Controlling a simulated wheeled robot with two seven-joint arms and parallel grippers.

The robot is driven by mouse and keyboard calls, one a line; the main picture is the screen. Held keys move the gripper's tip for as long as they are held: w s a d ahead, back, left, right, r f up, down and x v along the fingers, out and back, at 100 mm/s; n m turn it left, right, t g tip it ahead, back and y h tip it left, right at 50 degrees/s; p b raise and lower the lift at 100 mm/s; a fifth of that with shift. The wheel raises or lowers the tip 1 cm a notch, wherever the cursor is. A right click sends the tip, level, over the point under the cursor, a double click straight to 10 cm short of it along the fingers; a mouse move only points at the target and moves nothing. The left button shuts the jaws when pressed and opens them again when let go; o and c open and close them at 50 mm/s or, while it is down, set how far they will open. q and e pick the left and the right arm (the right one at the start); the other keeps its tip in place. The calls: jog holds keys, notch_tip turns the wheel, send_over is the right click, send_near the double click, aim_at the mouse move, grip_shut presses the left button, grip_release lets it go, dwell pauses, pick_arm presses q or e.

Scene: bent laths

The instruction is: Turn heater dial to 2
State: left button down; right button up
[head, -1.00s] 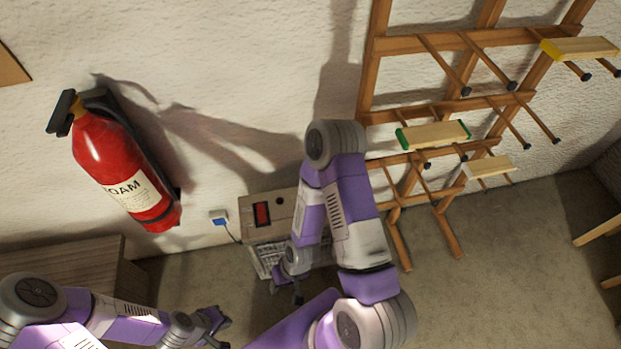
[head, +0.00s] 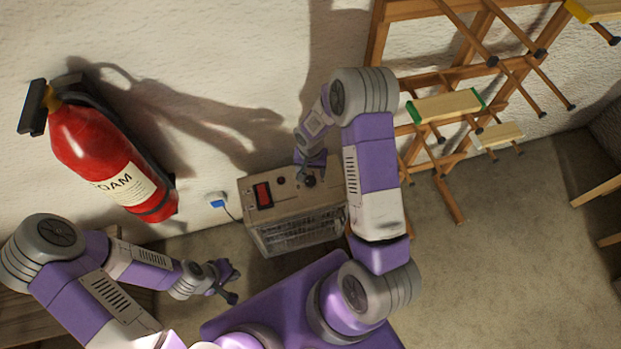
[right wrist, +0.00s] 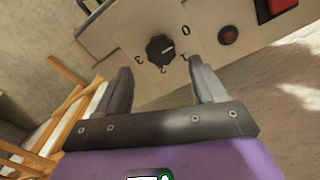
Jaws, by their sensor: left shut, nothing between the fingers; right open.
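The heater (head: 255,222) is a beige box with a grille, standing on the floor by the wall. Its black dial (head: 309,181) is on the top panel, and it also shows in the right wrist view (right wrist: 160,49) on a pale plate with printed numbers. The dial's white mark points right, toward the side between 0 and 1; its exact setting is hard to tell. My right gripper (right wrist: 158,72) is open and empty, its fingers short of the dial, which shows between and beyond the tips. My left gripper (head: 234,286) is shut and empty, left of and in front of the heater.
A red switch (head: 263,195) and small red lamp (head: 281,181) sit on the same panel. A red extinguisher (head: 105,165) hangs on the wall at left. A wooden rack (head: 440,77) with pegs stands at right. A blue-faced socket (head: 217,200) is beside the heater.

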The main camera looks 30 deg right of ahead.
aim_at(310, 180)
notch_tip(310, 180, down, 5)
jog(key=shift+f+b, duration=0.2)
jog(key=shift+b, duration=0.4)
jog(key=c, duration=1.1)
jog(key=shift+o, duration=0.2)
